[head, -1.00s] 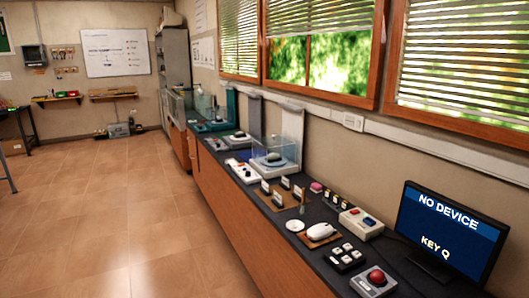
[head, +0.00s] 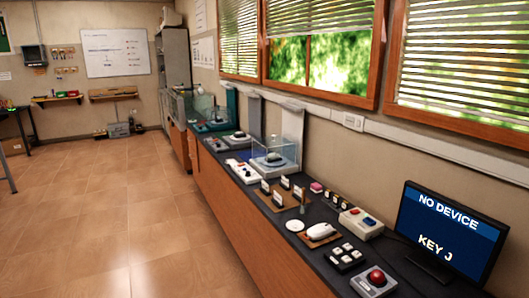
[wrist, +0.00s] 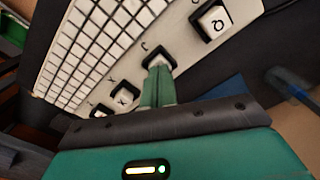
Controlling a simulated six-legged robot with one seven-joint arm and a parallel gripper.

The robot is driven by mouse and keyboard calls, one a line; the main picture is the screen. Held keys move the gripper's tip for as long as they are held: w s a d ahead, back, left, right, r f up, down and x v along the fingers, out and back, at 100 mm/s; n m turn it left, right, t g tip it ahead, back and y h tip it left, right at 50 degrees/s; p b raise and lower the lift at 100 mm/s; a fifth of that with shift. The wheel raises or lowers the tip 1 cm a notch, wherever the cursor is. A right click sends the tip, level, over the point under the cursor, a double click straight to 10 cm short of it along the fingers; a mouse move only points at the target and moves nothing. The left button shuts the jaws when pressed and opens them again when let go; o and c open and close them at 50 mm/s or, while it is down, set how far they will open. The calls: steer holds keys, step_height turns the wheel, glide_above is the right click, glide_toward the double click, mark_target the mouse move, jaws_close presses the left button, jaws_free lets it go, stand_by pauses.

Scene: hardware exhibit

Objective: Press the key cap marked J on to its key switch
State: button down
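In the wrist view, a white cap (wrist: 157,60) sits in a black square switch housing on the pale keyboard panel (wrist: 183,42). A small mark that looks like J is printed beside it. My gripper (wrist: 159,72) has its two green fingers together, with their tips at the near edge of this cap, partly covering it. I see no letter on the cap itself. My gripper is not in the head view.
In the head view, the monitor (head: 449,228) reads NO DEVICE and KEY J. A white mouse (head: 321,232), a black block with white caps (head: 330,262) and a red ball device (head: 374,289) crowd the bench. The tiled floor (head: 90,220) at left is clear.

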steer(key=shift+r, duration=3.5)
